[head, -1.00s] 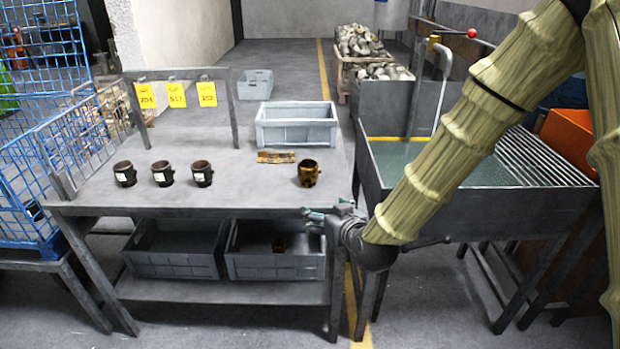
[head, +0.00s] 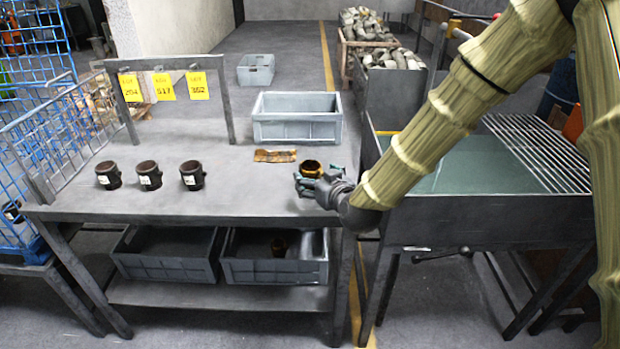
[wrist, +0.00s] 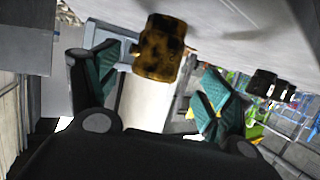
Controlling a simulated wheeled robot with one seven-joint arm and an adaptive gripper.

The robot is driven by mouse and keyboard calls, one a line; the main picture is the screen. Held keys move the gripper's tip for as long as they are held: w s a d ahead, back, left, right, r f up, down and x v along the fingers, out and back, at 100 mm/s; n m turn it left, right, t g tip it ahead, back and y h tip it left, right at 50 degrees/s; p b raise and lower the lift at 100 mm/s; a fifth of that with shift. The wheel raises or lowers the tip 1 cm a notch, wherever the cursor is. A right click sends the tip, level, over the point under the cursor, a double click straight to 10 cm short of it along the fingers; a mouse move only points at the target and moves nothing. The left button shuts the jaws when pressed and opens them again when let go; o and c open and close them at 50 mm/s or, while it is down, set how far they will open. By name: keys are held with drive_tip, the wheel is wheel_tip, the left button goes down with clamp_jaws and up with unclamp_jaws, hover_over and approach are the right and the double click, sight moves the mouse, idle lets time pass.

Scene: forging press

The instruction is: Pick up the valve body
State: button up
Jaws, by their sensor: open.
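A brassy, dark-mottled valve body (head: 311,168) stands upright near the right front of the grey table. In the wrist view the same valve body (wrist: 161,48) shows beyond the fingertips, between the two sides of the jaws. My gripper (head: 308,184) is open, with its teal fingers at table height on the near side of the valve body; it partly hides the lower part. In the wrist view the gripper (wrist: 155,92) has its fingers spread wide, with nothing clasped. Three dark valve bodies with white labels (head: 149,175) stand in a row on the left of the table.
A brown rag (head: 275,155) lies just left of the valve body. A grey crate (head: 297,131) stands behind it. A frame with yellow tags (head: 163,86) stands at the back left. A tank (head: 470,217) is to the right. The table's front middle (head: 240,195) is clear.

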sight(311, 169)
drive_tip(key=shift+x, duration=2.85)
drive_tip(key=shift+d+r, duration=0.1)
drive_tip(key=shift+d, duration=0.05)
drive_tip(key=c, duration=1.1)
drive_tip(key=shift+c, duration=0.8)
drive_tip(key=shift+r, duration=0.15)
